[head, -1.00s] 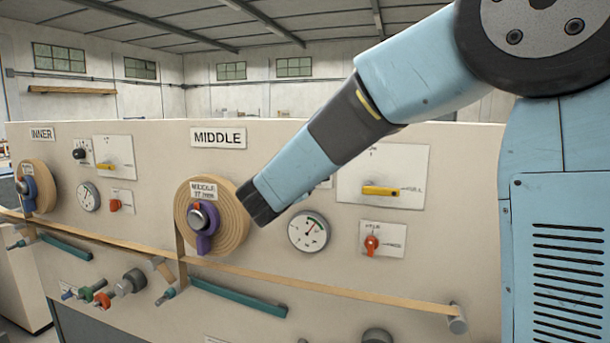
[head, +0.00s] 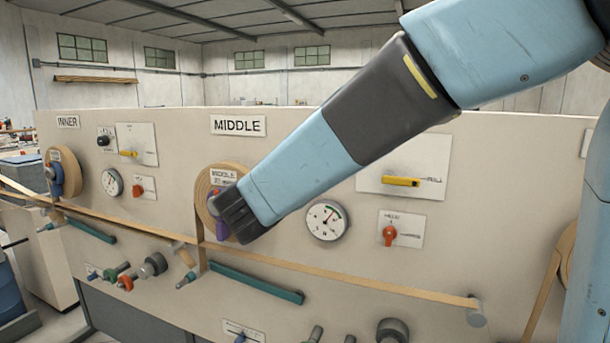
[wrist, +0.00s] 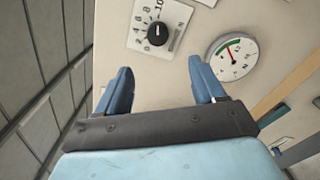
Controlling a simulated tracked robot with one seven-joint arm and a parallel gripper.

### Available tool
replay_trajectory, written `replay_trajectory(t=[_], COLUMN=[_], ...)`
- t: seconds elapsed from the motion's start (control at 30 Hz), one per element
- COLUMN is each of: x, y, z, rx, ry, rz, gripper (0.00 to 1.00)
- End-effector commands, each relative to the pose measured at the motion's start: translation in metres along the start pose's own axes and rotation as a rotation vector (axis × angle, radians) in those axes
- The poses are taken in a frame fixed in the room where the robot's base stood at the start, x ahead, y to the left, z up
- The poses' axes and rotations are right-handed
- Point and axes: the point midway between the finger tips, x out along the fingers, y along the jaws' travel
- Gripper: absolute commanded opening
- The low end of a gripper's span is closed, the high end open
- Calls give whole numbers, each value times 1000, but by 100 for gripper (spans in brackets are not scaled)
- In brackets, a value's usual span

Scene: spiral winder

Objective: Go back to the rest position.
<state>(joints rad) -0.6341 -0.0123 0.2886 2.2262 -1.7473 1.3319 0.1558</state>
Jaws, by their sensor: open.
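My arm reaches across the head view from the upper right, and its dark end (head: 238,217) overlaps the MIDDLE roll in the picture. The gripper fingers cannot be made out there. In the wrist view my gripper (wrist: 164,75) shows two blue fingers spread wide apart. Nothing is between them but the pale panel behind. A black numbered knob (wrist: 157,34) and a round gauge (wrist: 233,58) lie beyond the fingertips, apart from them.
The pale winder panel (head: 330,120) spans the view. It carries the MIDDLE tape roll (head: 203,190), partly hidden by my arm, the INNER roll (head: 55,160), a yellow lever (head: 401,181), a red knob (head: 390,235) and a teal bar (head: 257,282). Tape runs along its front.

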Motion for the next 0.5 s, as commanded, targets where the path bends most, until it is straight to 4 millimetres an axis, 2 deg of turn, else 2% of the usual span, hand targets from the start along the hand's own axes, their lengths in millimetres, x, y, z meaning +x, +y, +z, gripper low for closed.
replay_trajectory(t=[0.17, 0.27, 0.37, 0.5], x=[2, 10, 20, 22], y=[-3, -17, -45, -98], z=[6, 26, 65, 127], rx=[6, 31, 90, 227], ry=[-8, -37, -93, -179], rz=[-16, -83, -214, -446], gripper=[69, 69, 69, 69])
